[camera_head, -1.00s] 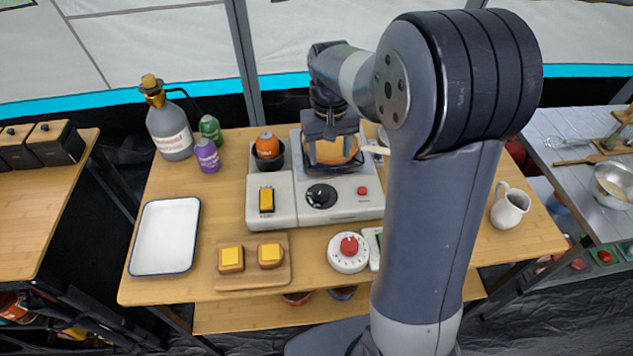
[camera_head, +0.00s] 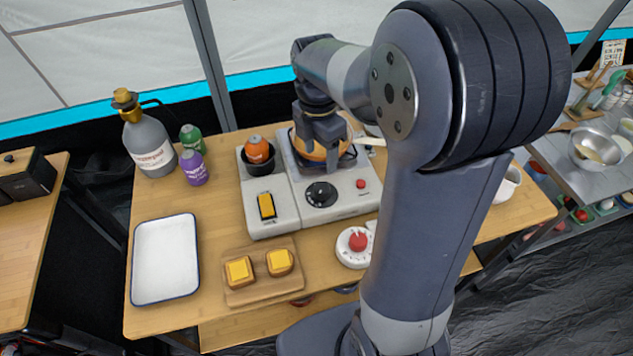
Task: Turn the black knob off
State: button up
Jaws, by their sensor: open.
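The black knob (camera_head: 321,194) sits on the front panel of the grey-white stove (camera_head: 347,205), between a yellow switch (camera_head: 267,205) and a small red button (camera_head: 361,183). Its pointer angle is too small to read. My gripper (camera_head: 332,158) is open and points down above the burner, just behind the knob and apart from it as far as I can tell. An orange pan (camera_head: 306,147) stands on the burner, partly hidden behind my gripper.
A black pot (camera_head: 257,166) with an orange canister stands left of the burner. A white tray (camera_head: 165,260) is at left. Bottles stand at back left.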

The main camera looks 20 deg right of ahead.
aim_at(322, 187)
jog(key=shift+n, duration=0.5)
jog(key=f, duration=1)
jog(key=shift+s+d+f, duration=0.15)
jog(key=shift+s+f, duration=0.2)
jog(key=shift+f, duration=0.05)
jog(key=shift+c, duration=0.3)
jog(key=c, duration=0.9)
